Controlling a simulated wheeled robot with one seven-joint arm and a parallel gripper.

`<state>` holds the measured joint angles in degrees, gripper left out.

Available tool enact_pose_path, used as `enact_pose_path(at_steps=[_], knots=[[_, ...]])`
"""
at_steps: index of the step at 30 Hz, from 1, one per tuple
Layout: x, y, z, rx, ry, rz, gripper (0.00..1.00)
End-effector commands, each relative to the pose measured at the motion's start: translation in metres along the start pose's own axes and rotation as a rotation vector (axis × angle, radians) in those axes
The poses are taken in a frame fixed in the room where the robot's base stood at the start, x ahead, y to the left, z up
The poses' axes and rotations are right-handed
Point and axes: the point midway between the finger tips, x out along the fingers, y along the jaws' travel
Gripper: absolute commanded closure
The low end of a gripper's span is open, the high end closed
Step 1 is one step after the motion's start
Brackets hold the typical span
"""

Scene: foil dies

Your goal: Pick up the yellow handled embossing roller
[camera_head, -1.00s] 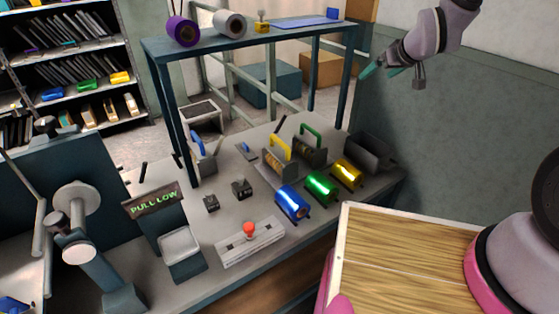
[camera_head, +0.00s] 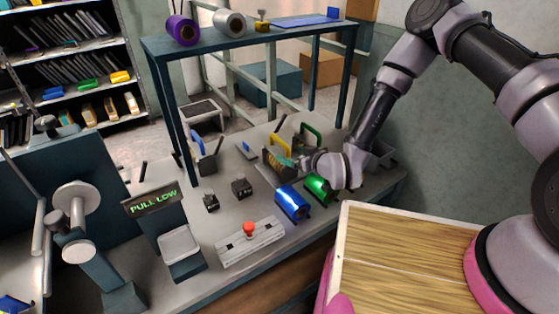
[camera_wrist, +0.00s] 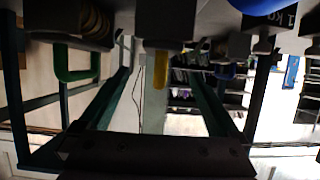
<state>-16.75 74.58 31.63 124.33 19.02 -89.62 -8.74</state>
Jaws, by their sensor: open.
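The yellow handled embossing roller stands on the workbench in the head view, its yellow handle (camera_head: 281,144) upright and its patterned roller body (camera_head: 272,162) partly hidden by my gripper (camera_head: 288,162). My gripper reaches in from the right, low beside the roller. In the wrist view the yellow handle (camera_wrist: 160,68) hangs in the middle, the picture being upside down. The dark teal fingers of my gripper (camera_wrist: 160,78) are open and appear on either side of it. I cannot tell whether they touch it.
A green handled roller (camera_head: 311,134) stands just behind and right; a blue handled tool (camera_head: 198,143) is farther left. Blue (camera_head: 292,202) and green (camera_head: 318,188) foil rolls lie in front.

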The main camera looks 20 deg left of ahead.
Motion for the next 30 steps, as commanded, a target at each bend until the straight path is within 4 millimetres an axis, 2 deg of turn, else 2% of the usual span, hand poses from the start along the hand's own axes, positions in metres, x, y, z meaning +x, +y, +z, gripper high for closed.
enact_pose_path(at_steps=[4, 11, 20, 29, 30], knots=[[0.025, 0.000, 0.000, -0.002, 0.002, 0.001, 0.03], [0.044, 0.000, 0.002, -0.001, -0.001, 0.000, 0.03], [0.085, -0.001, 0.008, -0.001, 0.000, 0.001, 0.03], [0.091, -0.001, 0.008, -0.001, -0.001, 0.000, 0.03], [0.091, -0.001, 0.008, -0.001, -0.001, 0.000, 0.10]])
